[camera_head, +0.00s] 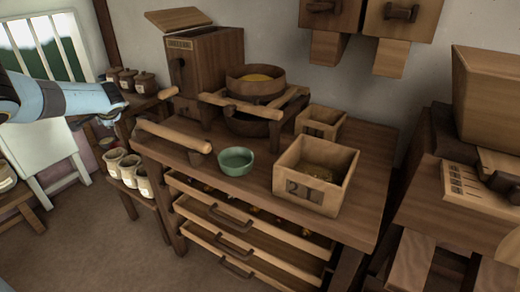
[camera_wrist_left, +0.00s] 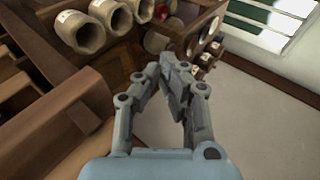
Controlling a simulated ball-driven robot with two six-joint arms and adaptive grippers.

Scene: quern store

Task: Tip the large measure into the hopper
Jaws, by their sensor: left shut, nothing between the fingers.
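The large measure (camera_head: 311,190) is a square, open wooden box with a dark number mark on its front. It stands upright on the bench with some grain inside. A round wooden tub (camera_head: 256,91) holding yellow grain sits on a wooden frame at the back of the bench; it looks like the hopper. My left gripper (camera_wrist_left: 178,65) is shut and empty in the left wrist view, its fingertips together. In the head view my left arm comes in at the left, well away from the measure. My right gripper is not in view.
A smaller wooden box (camera_head: 320,121) stands behind the large measure. A green bowl (camera_head: 236,161) and a wooden roller-like bar (camera_head: 174,136) lie near the bench's front edge. Open drawers (camera_head: 235,244) jut out below. Several pale jars (camera_head: 130,170) stand at the left.

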